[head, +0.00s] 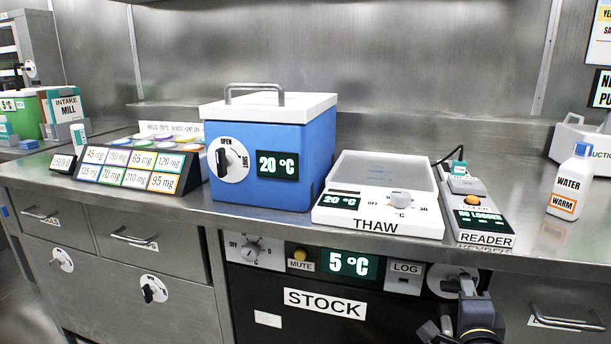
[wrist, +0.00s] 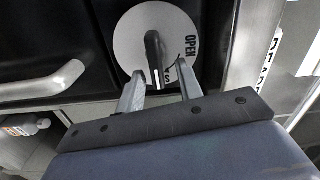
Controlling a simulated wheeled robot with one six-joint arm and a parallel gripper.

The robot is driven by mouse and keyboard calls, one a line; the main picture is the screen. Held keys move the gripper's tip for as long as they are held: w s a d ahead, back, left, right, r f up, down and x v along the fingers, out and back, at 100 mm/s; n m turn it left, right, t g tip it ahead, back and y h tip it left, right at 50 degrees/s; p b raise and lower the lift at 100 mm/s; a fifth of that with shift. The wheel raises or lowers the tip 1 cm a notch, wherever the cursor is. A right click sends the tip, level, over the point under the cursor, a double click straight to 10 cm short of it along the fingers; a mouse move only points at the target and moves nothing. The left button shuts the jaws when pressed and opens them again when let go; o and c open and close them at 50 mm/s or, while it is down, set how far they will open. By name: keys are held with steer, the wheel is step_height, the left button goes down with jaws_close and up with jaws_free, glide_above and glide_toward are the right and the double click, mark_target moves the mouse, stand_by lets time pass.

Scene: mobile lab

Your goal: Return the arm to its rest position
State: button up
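My gripper (wrist: 160,86) is open, its two fingers apart, in the wrist view. A round white dial (wrist: 127,40) marked OPEN, with a dark lever handle (wrist: 153,50), is just ahead of the fingertips. The handle lines up with the gap between the fingers, with space on both sides; whether they touch it I cannot tell. In the head view my arm's end (head: 480,322) is low at the right, in front of the STOCK unit (head: 255,290) and partly covering its dial (head: 443,281).
The steel counter (head: 270,226) above my arm bears a blue 20 °C box (head: 300,150), a THAW unit (head: 385,222), a READER (head: 486,240) and a WATER bottle (head: 570,180). A drawer handle (head: 568,321) sticks out at the right. A bar handle (wrist: 45,85) is left of my gripper.

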steer(key=shift+r+n, duration=0.15)
steer(key=shift+n, duration=0.7)
steer(key=shift+r+n, duration=0.15)
steer(key=shift+n, duration=0.7)
steer(key=shift+a, duration=0.1)
